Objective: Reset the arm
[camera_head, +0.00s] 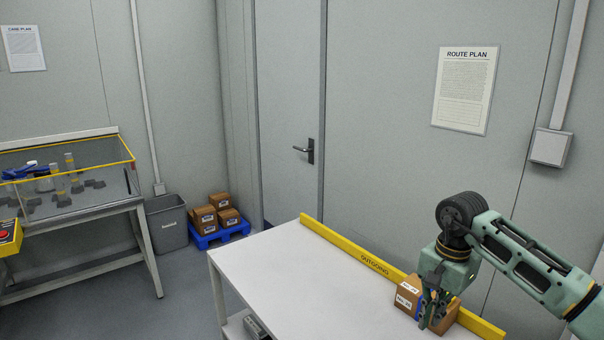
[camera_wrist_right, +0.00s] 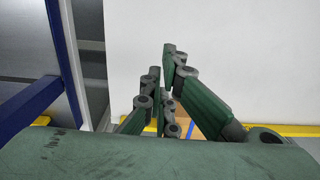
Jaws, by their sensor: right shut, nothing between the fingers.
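My right gripper (camera_head: 431,308) hangs from the green arm at the right of the head view, pointing down in front of a brown cardboard box. The box (camera_head: 408,299) stands on the white table (camera_head: 290,270) by the yellow strip. The gripper partly hides the box, and I cannot tell whether they touch. In the right wrist view the gripper's green fingers (camera_wrist_right: 165,75) are close together, with nothing between them. Small bits of brown and blue show behind the fingers there. My left gripper is not in either view.
A yellow strip marked OUTGOING (camera_head: 372,263) edges the table's far side. The left part of the tabletop is clear. Beyond stand a grey bin (camera_head: 168,222), a blue pallet (camera_head: 219,237) with several boxes, and a glass-sided case (camera_head: 100,185). A grey door (camera_head: 291,100) is behind.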

